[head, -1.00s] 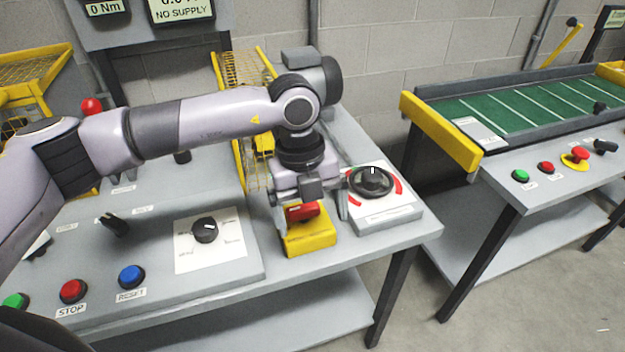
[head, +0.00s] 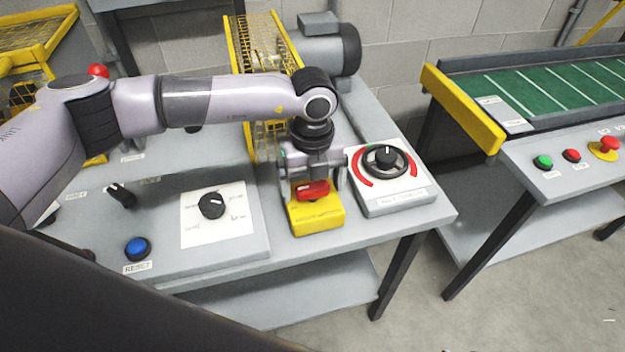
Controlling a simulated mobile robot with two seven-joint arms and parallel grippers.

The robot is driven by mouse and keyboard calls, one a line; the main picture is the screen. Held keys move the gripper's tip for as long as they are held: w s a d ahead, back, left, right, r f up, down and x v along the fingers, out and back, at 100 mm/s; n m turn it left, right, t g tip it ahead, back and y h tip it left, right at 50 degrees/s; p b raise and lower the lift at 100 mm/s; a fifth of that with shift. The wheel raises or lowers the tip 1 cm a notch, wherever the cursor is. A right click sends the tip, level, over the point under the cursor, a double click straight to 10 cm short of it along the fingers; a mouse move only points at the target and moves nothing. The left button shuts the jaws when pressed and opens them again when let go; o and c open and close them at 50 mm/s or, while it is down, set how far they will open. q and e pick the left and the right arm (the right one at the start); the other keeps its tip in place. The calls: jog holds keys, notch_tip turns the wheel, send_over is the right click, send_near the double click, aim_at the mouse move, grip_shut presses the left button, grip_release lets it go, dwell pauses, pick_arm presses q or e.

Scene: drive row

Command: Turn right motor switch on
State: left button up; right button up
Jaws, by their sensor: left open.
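A red rotary handle (head: 313,190) sits on a yellow switch box (head: 318,217) at the front edge of the grey bench. The handle lies roughly crosswise; the box's label is too small to read. My left gripper (head: 313,176) is open, pointing down just behind and above the handle, with one finger toward each side. The frames do not show clearly whether a finger touches it. Nothing is seen held. A grey motor (head: 338,48) stands at the back of the bench. My right gripper is out of view.
A black dial (head: 386,157) on a white panel with a red arc stands close right of the gripper. A black knob (head: 211,205) and a blue button (head: 137,248) are on the left panel. A yellow mesh guard (head: 262,60) stands behind. A second bench with buttons is at right.

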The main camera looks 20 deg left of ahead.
pick_arm(q)
jog(key=c, duration=1.1)
jog(key=shift+o, duration=0.3)
